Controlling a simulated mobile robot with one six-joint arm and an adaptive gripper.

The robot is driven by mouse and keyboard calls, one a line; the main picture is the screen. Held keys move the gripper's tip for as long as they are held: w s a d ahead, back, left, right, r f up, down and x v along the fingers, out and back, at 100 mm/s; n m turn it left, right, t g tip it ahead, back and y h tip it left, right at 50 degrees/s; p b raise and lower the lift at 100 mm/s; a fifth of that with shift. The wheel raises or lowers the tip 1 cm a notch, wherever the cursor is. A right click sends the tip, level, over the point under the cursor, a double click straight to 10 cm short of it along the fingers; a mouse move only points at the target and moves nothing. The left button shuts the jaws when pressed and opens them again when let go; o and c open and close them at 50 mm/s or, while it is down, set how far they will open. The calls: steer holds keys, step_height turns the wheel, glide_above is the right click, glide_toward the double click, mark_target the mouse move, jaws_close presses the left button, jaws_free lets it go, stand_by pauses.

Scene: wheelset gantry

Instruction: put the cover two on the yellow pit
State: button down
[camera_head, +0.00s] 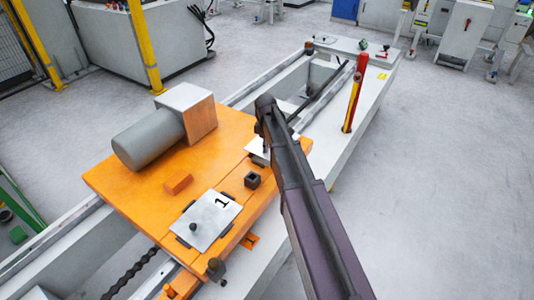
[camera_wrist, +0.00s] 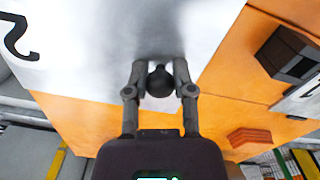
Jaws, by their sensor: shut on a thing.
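Cover two is a pale metal plate (camera_wrist: 90,45) with a black 2, filling the upper left of the wrist view. My gripper (camera_wrist: 160,72) has its two fingers shut on the plate's round black knob (camera_wrist: 160,84). In the head view my dark arm hides the gripper and most of the cover; a pale corner of it (camera_head: 256,152) shows left of the arm, over the orange platform (camera_head: 130,178). I cannot tell whether the cover touches the platform. No yellow pit can be made out; it may be hidden by the cover or arm.
Cover one (camera_head: 207,222) lies on the platform's front part. A red and yellow post (camera_head: 355,92) rises right of my arm.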

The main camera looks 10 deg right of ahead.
steer(key=shift+f+b, duration=1.6)
steer(key=shift+f, duration=0.2)
steer(key=shift+c, duration=2.3)
jaws_free()
steer(key=shift+r, duration=0.15)
step_height(320, 180, up, 12)
steer(key=p, duration=1.2)
steer(key=s+m, duration=1.2)
steer(key=s, duration=1.2)
steer(key=shift+s+d+m, duration=0.15)
steer(key=shift+d+m, duration=0.05)
steer(key=shift+m, duration=0.1)
